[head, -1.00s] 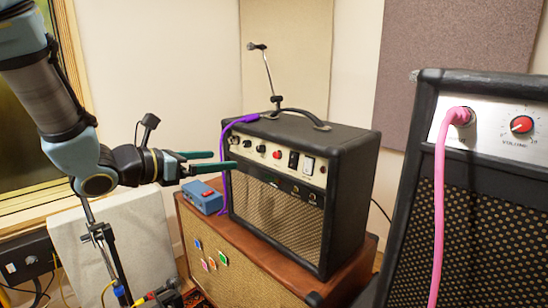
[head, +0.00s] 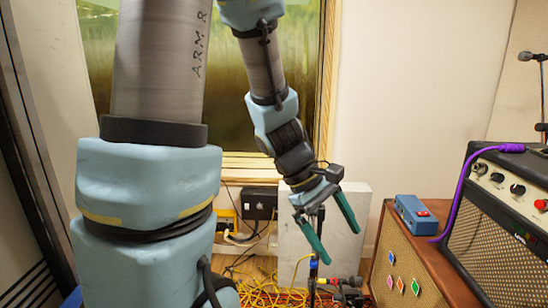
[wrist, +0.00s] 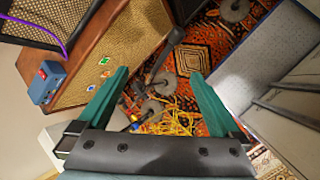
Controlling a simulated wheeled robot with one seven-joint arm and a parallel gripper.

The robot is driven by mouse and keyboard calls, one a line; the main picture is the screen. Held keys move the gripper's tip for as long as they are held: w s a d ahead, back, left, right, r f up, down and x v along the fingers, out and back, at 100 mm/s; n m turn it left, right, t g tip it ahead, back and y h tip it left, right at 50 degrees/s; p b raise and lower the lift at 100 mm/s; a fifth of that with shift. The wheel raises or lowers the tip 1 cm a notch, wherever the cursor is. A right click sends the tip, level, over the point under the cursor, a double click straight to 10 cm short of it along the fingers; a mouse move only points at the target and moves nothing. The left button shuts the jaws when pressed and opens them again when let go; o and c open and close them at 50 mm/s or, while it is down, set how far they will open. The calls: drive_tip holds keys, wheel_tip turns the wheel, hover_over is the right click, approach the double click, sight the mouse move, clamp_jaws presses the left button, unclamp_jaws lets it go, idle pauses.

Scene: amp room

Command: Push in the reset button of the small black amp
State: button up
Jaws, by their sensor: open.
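The small black amp (head: 487,232) stands at the right edge of the head view, partly cut off. Its silver panel shows dark knobs and a red button or knob (head: 541,204); I cannot tell if this is the reset button.
The amp stands on a wooden speaker cabinet (head: 384,262) with coloured stickers. A blue pedal (head: 415,214) sits on it, left of the amp. A pale panel (head: 350,215) leans behind my gripper. Yellow cables (wrist: 172,122) and stand bases lie on the patterned rug below.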

drive_tip(key=w+a+m+t+y, duration=0.1)
drive_tip(key=w+a+m+y, duration=0.1)
drive_tip(key=a, duration=0.7)
drive_tip(key=w+a+m+t+y, duration=0.2)
drive_tip(key=a+m, duration=0.4)
drive_tip(key=a, duration=0.4)
drive_tip(key=shift+w+f+t+y+p, duration=0.15)
drive_tip(key=shift+w+t+y+p, duration=0.2)
drive_tip(key=shift+w+y, duration=0.4)
